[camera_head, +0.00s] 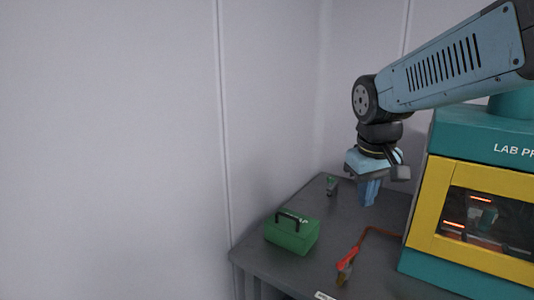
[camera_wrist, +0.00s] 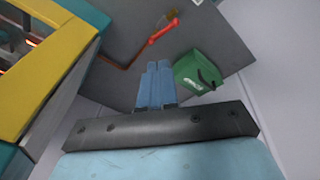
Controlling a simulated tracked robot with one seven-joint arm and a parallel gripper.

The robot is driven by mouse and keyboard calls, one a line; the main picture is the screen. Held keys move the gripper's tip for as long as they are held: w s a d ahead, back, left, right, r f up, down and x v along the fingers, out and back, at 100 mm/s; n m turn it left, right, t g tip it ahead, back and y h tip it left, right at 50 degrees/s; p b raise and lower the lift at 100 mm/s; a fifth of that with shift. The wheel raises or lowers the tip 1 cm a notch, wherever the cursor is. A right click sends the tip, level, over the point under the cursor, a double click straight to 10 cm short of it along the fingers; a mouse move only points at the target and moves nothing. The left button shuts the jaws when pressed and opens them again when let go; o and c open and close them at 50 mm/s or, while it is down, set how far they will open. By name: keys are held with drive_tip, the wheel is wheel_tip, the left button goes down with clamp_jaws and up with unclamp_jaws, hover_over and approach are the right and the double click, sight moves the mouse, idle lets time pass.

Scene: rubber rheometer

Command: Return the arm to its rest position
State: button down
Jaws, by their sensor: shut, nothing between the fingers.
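My arm reaches in from the upper right in the head view, with its wrist bent down. My gripper (camera_head: 370,191) points down above the grey table (camera_head: 380,270), to the left of the lab press. In the wrist view my gripper (camera_wrist: 158,66) shows its two blue fingers side by side, shut with nothing between them. The fingertips appear clear of the objects on the table.
The teal and yellow lab press (camera_head: 428,208) stands close on the right, with glowing bars inside. White walls stand behind and left.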

drive_tip(key=s+d+r+m+t, duration=0.2)
drive_tip(key=s+t, duration=0.1)
drive_tip(key=s, duration=0.4)
drive_tip(key=shift+d+m+y, duration=0.3)
drive_tip(key=shift+m+y, duration=0.1)
drive_tip(key=c, duration=1.9)
unclamp_jaws()
drive_tip(key=shift+s+t, duration=0.3)
drive_tip(key=o, duration=0.3)
drive_tip(key=shift+s+d, duration=0.1)
drive_tip(key=o, duration=0.3)
drive_tip(key=shift+w+f+m, duration=0.1)
drive_tip(key=shift+w+m, duration=0.2)
drive_tip(key=shift+w, duration=0.05)
drive_tip(key=shift+o, duration=0.7)
drive_tip(key=w+f+m+g+y, duration=0.1)
drive_tip(key=w+f+m+g, duration=0.3)
drive_tip(key=w, duration=0.4)
drive_tip(key=shift+w+d+g, duration=0.25)
drive_tip(key=shift+g, duration=0.05)
drive_tip(key=m+g+y, duration=0.2)
drive_tip(key=m+g, duration=0.2)
hover_over(349, 255)
drive_tip(key=w+d, duration=0.3)
wheel_tip(349, 255, down, 7)
drive_tip(key=f, duration=0.1)
drive_tip(key=shift+m, duration=0.5)
drive_tip(key=x, duration=1.3)
drive_tip(key=shift+w+f, duration=0.1)
drive_tip(key=shift+f, duration=0.3)
